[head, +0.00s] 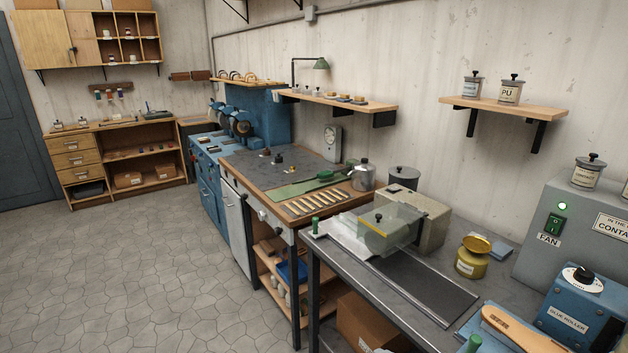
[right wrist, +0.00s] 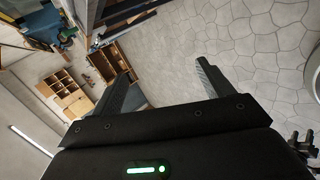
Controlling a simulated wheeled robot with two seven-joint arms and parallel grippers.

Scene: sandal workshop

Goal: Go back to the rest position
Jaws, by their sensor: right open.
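My right gripper (right wrist: 165,80) shows in the right wrist view, with its two dark fingers spread wide apart. Nothing is between the fingers; the tiled floor (right wrist: 240,40) lies beyond them. The right wrist view is turned, so the room looks tilted. No arm or gripper of mine shows in the head view.
A metal bench (head: 455,297) with a clear-covered device (head: 390,226), a yellow tin (head: 470,262) and a blue glue roller (head: 580,305) stands at right. A wooden workbench (head: 262,166) and blue machine (head: 255,113) stand behind. The floor (head: 130,270) at left is clear.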

